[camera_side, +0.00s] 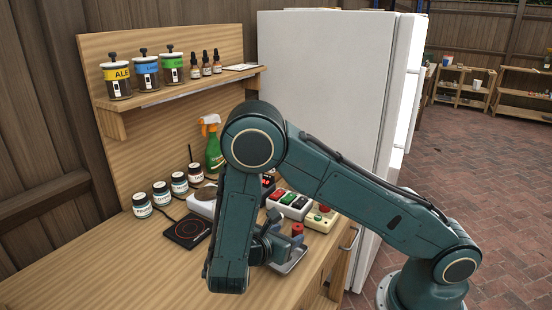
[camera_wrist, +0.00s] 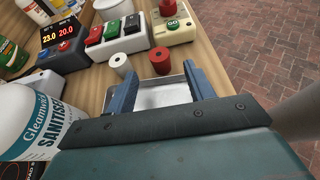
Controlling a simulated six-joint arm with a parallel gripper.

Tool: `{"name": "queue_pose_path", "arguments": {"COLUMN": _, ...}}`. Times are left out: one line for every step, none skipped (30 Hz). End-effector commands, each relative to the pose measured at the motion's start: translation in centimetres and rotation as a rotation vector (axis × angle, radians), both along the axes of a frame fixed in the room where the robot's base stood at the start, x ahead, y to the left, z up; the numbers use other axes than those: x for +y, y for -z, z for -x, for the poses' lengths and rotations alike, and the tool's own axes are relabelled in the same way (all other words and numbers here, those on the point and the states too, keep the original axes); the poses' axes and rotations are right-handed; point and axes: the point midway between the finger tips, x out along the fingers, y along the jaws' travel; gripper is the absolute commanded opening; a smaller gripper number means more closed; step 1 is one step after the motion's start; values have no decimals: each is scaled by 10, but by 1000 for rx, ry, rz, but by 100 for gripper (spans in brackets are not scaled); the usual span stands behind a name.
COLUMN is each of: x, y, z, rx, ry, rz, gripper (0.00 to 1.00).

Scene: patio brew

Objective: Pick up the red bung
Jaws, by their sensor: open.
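The red bung (camera_wrist: 161,61) is a short red cylinder with a hole in its top. It stands upright at the far edge of the metal tray, just beyond my fingertips and roughly in line with the gap. It also shows in the side view (camera_side: 297,229), close to my gripper (camera_side: 285,243). In the wrist view my gripper (camera_wrist: 160,71) is open, with two blue fingers apart and nothing between them but a view of the tray (camera_wrist: 160,96). A white bung (camera_wrist: 120,62) stands left of the red one, beyond the left finger.
A sanitiser bottle (camera_wrist: 38,118) stands close on the left of my gripper. Behind the bungs are a temperature display (camera_wrist: 60,42), a switch box (camera_wrist: 115,40) and a red-button box (camera_wrist: 172,22). The bench edge lies to the right. A hotplate (camera_side: 187,230) is left of my arm.

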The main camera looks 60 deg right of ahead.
Motion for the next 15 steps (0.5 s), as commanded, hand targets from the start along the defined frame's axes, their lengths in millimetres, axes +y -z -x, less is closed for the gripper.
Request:
{"name": "queue_pose_path", "arguments": {"x": -2, "y": 1, "z": 0, "rx": 0, "ry": 1, "rz": 0, "gripper": 53}}
{"name": "queue_pose_path", "arguments": {"x": -2, "y": 1, "z": 0, "rx": 0, "ry": 1, "rz": 0, "gripper": 53}}
{"name": "queue_pose_path", "arguments": {"x": -3, "y": 1, "z": 1, "rx": 0, "ry": 1, "rz": 0, "gripper": 53}}
{"name": "queue_pose_path", "arguments": {"x": -3, "y": 1, "z": 0, "rx": 0, "ry": 1, "rz": 0, "gripper": 53}}
{"name": "queue_pose_path", "arguments": {"x": -3, "y": 1, "z": 0, "rx": 0, "ry": 1, "rz": 0, "gripper": 53}}
{"name": "queue_pose_path", "arguments": {"x": -3, "y": 1, "z": 0, "rx": 0, "ry": 1, "rz": 0, "gripper": 53}}
{"name": "queue_pose_path", "arguments": {"x": -3, "y": 1, "z": 0, "rx": 0, "ry": 1, "rz": 0, "gripper": 53}}
{"name": "queue_pose_path", "arguments": {"x": -4, "y": 1, "z": 1, "rx": 0, "ry": 1, "rz": 0, "gripper": 53}}
{"name": "queue_pose_path", "arguments": {"x": -5, "y": 2, "z": 1, "rx": 1, "ry": 2, "rz": 1, "gripper": 53}}
{"name": "queue_pose_path", "arguments": {"x": -6, "y": 3, "z": 1, "rx": 2, "ry": 1, "rz": 1, "gripper": 53}}
{"name": "queue_pose_path", "arguments": {"x": -8, "y": 3, "z": 1, "rx": 2, "ry": 1, "rz": 1, "gripper": 53}}
{"name": "queue_pose_path", "arguments": {"x": -11, "y": 5, "z": 1, "rx": 2, "ry": 1, "rz": 2, "gripper": 53}}
{"name": "queue_pose_path", "arguments": {"x": -14, "y": 6, "z": 1, "rx": 3, "ry": 1, "rz": 2, "gripper": 53}}
{"name": "queue_pose_path", "arguments": {"x": -17, "y": 7, "z": 1, "rx": 3, "ry": 3, "rz": 2, "gripper": 53}}
{"name": "queue_pose_path", "arguments": {"x": -21, "y": 9, "z": 1, "rx": 2, "ry": 3, "rz": 1, "gripper": 53}}
